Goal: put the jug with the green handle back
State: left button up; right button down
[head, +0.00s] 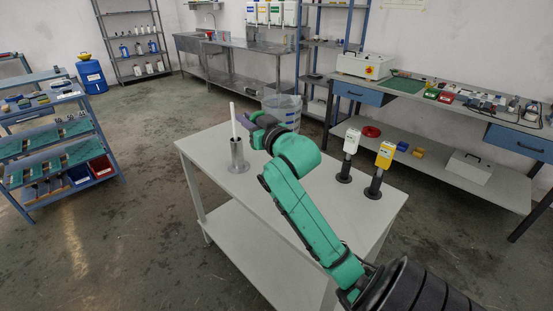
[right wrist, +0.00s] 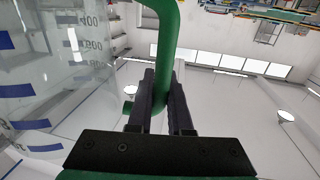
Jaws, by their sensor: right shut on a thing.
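The clear jug (head: 288,112) with grey-blue marks shows just behind my right gripper (head: 256,122) in the head view, by the table's far edge. The gripper and wrist cover part of it, and its green handle is hidden there. In the right wrist view the jug's wall (right wrist: 50,75) fills the left side. Its green handle (right wrist: 167,45) runs between the dark fingers of my right gripper (right wrist: 157,80), which are shut on it. I cannot tell whether the jug's bottom touches anything. My left gripper is not in view.
The white table (head: 300,215) carries a metal holder (head: 237,158) with a white rod close to my gripper. Two dark stands with a white-topped device (head: 351,141) and a yellow-topped device (head: 385,155) are at right. A workbench (head: 455,110) stands behind; a shelf cart (head: 50,140) stands left.

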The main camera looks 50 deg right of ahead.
notch_tip(320, 180, down, 19)
jog(key=c, duration=0.8)
grip_release()
jog(key=shift+f, duration=0.15)
jog(key=shift+c, duration=0.2)
jog(key=s+a+b, duration=0.2)
jog(key=s+b, duration=0.1)
jog(key=s, duration=1.1)
jog(key=shift+s+f, duration=0.15)
jog(key=shift+s, duration=0.1)
jog(key=shift+a, duration=0.15)
